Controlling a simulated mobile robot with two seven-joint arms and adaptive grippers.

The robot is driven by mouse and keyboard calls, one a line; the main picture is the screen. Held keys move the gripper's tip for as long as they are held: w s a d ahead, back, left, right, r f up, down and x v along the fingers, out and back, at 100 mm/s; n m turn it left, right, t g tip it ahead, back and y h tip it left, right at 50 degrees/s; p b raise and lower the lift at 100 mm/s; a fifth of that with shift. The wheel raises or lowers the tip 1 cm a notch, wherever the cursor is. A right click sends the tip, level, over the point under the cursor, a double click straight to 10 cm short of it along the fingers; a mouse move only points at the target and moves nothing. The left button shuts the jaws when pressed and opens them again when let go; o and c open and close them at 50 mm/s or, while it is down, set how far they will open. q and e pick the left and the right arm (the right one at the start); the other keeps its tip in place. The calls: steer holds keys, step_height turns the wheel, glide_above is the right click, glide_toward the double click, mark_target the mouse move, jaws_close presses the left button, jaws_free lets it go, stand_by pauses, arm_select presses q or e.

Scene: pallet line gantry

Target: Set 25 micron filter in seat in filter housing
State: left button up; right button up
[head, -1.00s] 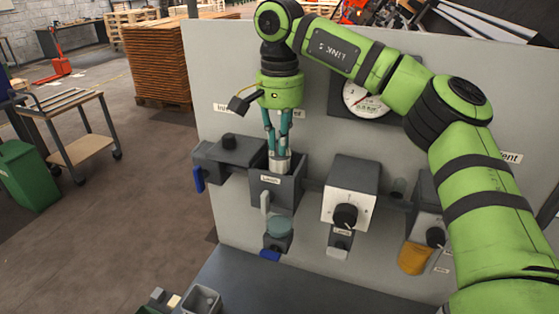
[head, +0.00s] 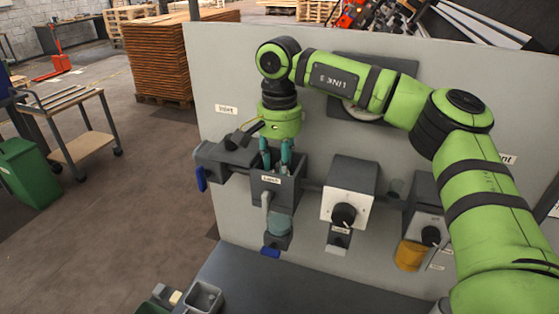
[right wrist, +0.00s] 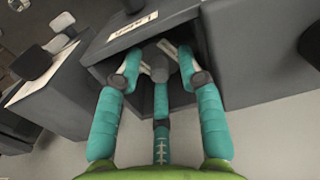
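The filter housing (head: 290,193) is a dark grey, open-topped box with a white label, fixed to the pale panel. My right gripper (head: 276,168) points down with its teal fingers inside the housing's mouth. In the right wrist view the fingertips (right wrist: 160,68) stand apart inside the housing (right wrist: 235,70). A grey rounded part (right wrist: 159,62) shows between them, with gaps to the side fingers. I cannot tell whether it is the 25 micron filter's top. The filter is otherwise hidden by the housing walls, so its seating cannot be seen. My left gripper is out of view.
A grey valve block (head: 235,157) with a blue handle adjoins the housing on the left. A small grey bin (head: 203,298) sits at the lower front. The dark bench (head: 300,285) is mostly clear.

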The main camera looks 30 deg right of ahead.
mark_target(279, 164)
steer(key=shift+d, duration=0.1)
steer(key=shift+w+r+b, duration=0.1)
steer(key=shift+r+b, duration=0.25)
steer(key=shift+r, duration=0.35)
step_height(279, 164, up, 5)
steer(key=shift+r+b, duration=0.15)
steer(key=shift+b, duration=0.8)
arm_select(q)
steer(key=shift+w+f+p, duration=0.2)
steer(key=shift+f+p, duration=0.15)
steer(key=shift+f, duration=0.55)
arm_select(e)
step_height(279, 164, up, 6)
steer(key=shift+f, duration=0.15)
